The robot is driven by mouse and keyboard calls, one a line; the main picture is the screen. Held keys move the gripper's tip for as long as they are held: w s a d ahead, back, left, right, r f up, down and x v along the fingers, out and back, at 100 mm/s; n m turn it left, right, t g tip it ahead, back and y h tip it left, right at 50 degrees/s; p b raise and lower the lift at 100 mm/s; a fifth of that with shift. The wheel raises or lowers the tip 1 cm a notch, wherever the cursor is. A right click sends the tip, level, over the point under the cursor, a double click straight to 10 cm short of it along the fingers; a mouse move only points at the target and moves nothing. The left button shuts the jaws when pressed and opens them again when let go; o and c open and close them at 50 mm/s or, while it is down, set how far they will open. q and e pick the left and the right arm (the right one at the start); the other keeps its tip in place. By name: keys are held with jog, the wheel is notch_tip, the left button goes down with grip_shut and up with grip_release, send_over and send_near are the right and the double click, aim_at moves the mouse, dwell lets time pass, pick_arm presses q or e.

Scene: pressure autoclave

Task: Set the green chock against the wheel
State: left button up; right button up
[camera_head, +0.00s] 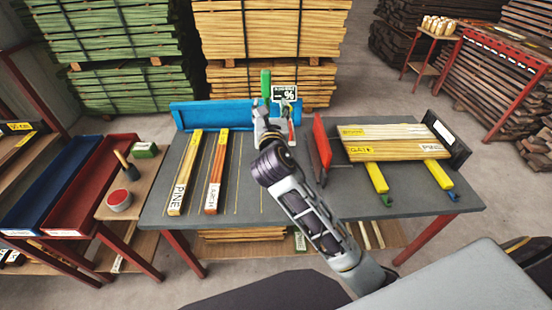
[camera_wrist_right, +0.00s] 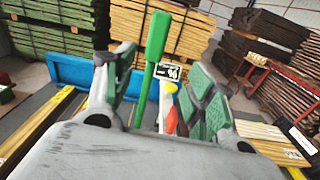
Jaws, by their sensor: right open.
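My right gripper (camera_head: 270,118) is over the back middle of the grey table. In the right wrist view its green-padded fingers (camera_wrist_right: 165,85) are spread apart. An upright green bar (camera_head: 266,83) stands at the gripper; in the right wrist view the bar (camera_wrist_right: 156,48) shows between the fingers, with a visible gap to each. Its lower end is hidden. I cannot tell whether this is the chock. A small green block (camera_head: 145,150) lies on the wooden side stand at left. I see no wheel. My left gripper is not in view.
The grey table (camera_head: 150,213) has a blue back rail (camera_head: 190,113), labelled planks (camera_head: 186,172) at left, and a red upright plate (camera_head: 322,147) and boards (camera_head: 385,141) at right. A red round tin (camera_head: 119,200) stands on the side stand. Lumber stacks (camera_head: 122,55) line the back.

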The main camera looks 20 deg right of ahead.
aim_at(266, 89)
jog(key=shift+a+r+n, duration=0.1)
jog(key=shift+r+n, duration=0.2)
jog(key=shift+r, duration=0.1)
jog(key=shift+w, duration=0.2)
jog(key=shift+p+x, duration=0.45)
jog(key=shift+x, duration=3.7)
jog(key=shift+w+f+p, duration=0.15)
jog(key=shift+w+p, duration=0.15)
jog(key=shift+w, duration=1.1)
jog(key=shift+x, duration=1.3)
jog(key=shift+f, duration=0.1)
